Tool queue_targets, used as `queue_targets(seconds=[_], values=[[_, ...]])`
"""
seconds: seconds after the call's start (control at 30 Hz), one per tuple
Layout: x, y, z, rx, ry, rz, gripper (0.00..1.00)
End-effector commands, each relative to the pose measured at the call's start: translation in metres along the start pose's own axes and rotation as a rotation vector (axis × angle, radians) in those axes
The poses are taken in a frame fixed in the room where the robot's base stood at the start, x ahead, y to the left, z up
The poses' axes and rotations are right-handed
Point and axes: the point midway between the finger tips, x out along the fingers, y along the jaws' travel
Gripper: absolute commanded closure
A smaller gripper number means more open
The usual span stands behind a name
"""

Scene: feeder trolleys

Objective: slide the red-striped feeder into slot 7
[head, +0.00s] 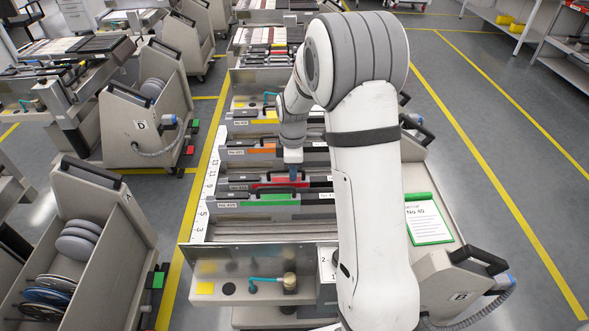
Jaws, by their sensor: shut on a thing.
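The red-striped feeder (266,186) is a long grey bar in the trolley bank, just behind the green-striped feeder (255,201). My gripper (293,174) reaches down onto it from above and is shut on it near the middle of its length. The fingertips are small in the picture, and my arm hides the feeder's right end. A white number strip (200,212) runs along the bank's left edge. Its numbers are too small to tell for sure which slot the feeder lines up with, or how far in it sits.
An orange-striped feeder (262,151) and a yellow-striped feeder (263,121) sit farther back. Open slots (262,231) lie in front of the green one. The right aisle is clear.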

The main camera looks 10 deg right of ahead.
Motion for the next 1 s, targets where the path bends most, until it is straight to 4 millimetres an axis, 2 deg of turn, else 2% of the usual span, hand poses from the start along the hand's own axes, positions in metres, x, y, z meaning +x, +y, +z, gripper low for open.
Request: queue_targets(seconds=[1.0], values=[[0.007, 0.0009, -0.003, -0.001, 0.001, 0.003, 1.0]])
